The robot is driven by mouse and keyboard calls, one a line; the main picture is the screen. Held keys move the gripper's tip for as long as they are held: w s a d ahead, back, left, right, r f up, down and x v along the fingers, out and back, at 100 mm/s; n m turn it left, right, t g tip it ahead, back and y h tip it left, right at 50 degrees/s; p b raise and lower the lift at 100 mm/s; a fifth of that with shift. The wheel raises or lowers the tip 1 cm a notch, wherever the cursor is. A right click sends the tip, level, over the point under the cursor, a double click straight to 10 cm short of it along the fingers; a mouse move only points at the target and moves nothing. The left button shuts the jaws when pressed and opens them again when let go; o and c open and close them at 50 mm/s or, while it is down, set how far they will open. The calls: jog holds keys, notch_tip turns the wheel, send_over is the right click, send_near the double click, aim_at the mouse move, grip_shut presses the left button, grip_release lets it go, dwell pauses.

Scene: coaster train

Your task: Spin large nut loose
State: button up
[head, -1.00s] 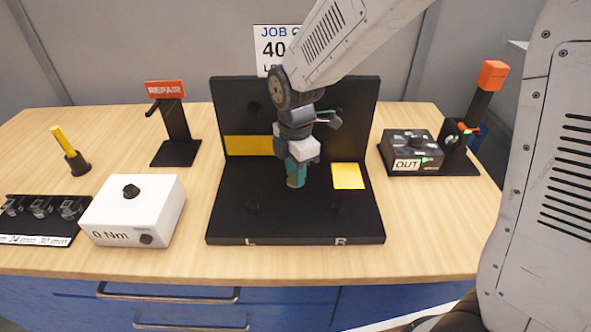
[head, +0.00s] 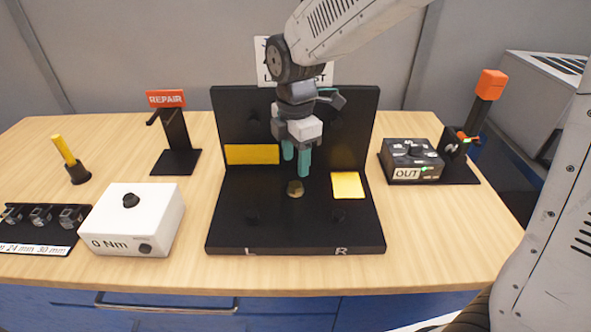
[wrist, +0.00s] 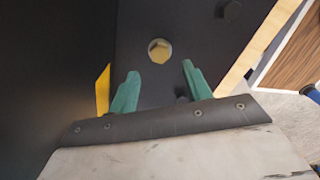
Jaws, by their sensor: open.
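The large nut (head: 295,188) is a brass-coloured piece on the base of the black fixture (head: 230,225), near its middle. It shows in the wrist view as a round, pale gold piece (wrist: 160,51), ahead of the fingertips. My gripper (head: 296,160) hangs above the nut with its two teal fingers pointing down. The fingers are apart with nothing between them, and a gap shows between their tips and the nut. In the wrist view my gripper (wrist: 160,75) has its fingers either side of the nut's line, not touching it.
A yellow square (head: 347,185) lies right of the nut, and a yellow strip (head: 252,154) is on the back panel. A white torque box (head: 130,222), a REPAIR stand (head: 176,130) and a yellow-handled tool (head: 65,150) stand left. An OUT box (head: 412,160) stands right.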

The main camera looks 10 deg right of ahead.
jog(key=shift+r, duration=0.45)
